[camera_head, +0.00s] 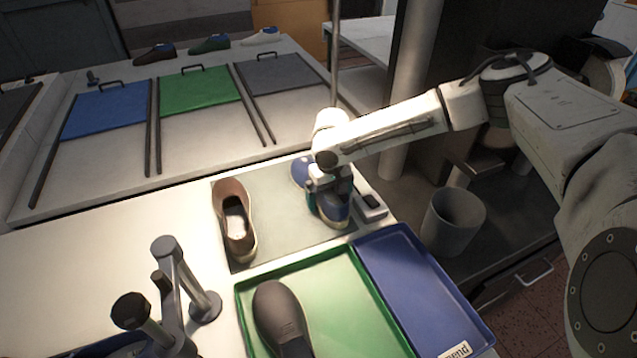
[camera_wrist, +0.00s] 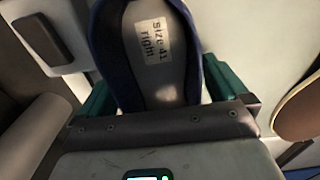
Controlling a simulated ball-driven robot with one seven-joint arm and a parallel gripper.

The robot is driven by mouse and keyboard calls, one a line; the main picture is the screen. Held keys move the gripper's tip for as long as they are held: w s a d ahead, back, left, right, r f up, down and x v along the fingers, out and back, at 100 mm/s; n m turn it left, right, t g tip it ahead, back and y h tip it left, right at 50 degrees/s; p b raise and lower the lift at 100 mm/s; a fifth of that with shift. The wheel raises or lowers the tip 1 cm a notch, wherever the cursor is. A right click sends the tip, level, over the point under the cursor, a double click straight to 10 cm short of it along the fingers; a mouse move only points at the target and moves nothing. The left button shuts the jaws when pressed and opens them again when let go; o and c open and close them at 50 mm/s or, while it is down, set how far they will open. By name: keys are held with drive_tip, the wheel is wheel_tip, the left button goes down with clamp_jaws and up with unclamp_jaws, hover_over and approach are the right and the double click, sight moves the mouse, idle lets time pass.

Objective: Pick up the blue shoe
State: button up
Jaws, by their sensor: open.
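The blue shoe (camera_head: 336,212) sits on the grey-green mat (camera_head: 285,190), with a pale sole. My gripper (camera_head: 328,188) is over it and hides its middle. In the wrist view the blue shoe (camera_wrist: 103,55) shows its open collar and a grey insole with a label reading "Size 41 right". My gripper (camera_wrist: 160,95) is open, with one teal finger on each side of the shoe. I cannot tell whether the fingers touch it.
A brown shoe (camera_head: 235,218) stands left on the mat. A green tray (camera_head: 342,268) with a dark brown shoe (camera_head: 281,318) and a blue tray (camera_head: 425,285) lie in front. A metal stand (camera_head: 172,285) is front left. A small dark-topped block (camera_head: 370,204) is right of the blue shoe.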

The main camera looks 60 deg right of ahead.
drive_tip(key=c, duration=1.4)
